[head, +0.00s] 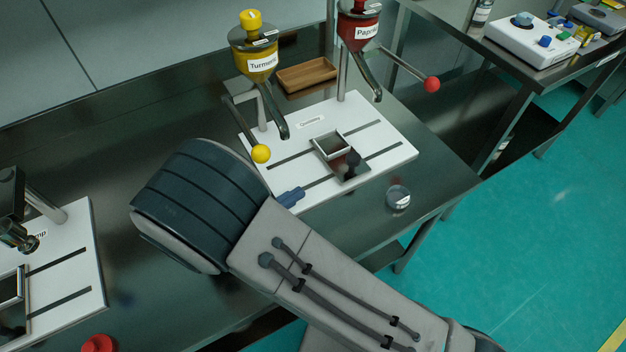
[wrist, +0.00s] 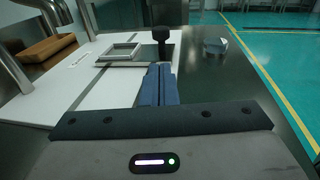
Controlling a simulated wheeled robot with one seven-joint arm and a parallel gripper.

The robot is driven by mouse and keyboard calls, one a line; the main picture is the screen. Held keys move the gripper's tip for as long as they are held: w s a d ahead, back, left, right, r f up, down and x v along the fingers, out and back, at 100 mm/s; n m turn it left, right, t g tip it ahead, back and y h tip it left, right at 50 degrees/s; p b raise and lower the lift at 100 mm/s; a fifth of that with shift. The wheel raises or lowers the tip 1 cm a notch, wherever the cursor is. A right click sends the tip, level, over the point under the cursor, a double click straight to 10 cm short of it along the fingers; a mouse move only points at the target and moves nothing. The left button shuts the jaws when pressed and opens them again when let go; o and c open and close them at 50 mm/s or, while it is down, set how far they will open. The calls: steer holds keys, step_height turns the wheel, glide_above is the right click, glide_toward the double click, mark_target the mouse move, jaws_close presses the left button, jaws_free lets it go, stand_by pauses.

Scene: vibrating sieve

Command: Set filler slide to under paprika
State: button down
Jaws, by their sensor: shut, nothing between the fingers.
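The filler slide, a dark plate with a square metal frame (head: 331,146), sits on the slotted white board (head: 395,148). Its frame also shows in the wrist view (wrist: 120,54), with an upright black knob (wrist: 163,36) beside it. The red Paprika hopper (head: 358,32) stands at the back right, its spout (head: 371,84) angled down. The yellow Turmeric hopper (head: 255,62) stands to its left, with its own spout (head: 275,112). In the head view the frame lies between the two spout ends. My gripper (head: 291,197) is shut and empty, left of the slide; its blue fingers (wrist: 155,84) point toward the knob.
Levers with a yellow ball (head: 261,153) and a red ball (head: 432,84) flank the board. A round clear-topped dish (head: 398,197) stands on the metal table right of the board. A wooden tray (head: 307,75) lies behind. A second white board (head: 75,260) is at left.

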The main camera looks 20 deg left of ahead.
mark_target(348, 163)
steer(key=p+x, duration=0.1)
steer(key=x, duration=1.2)
steer(key=shift+d, duration=0.1)
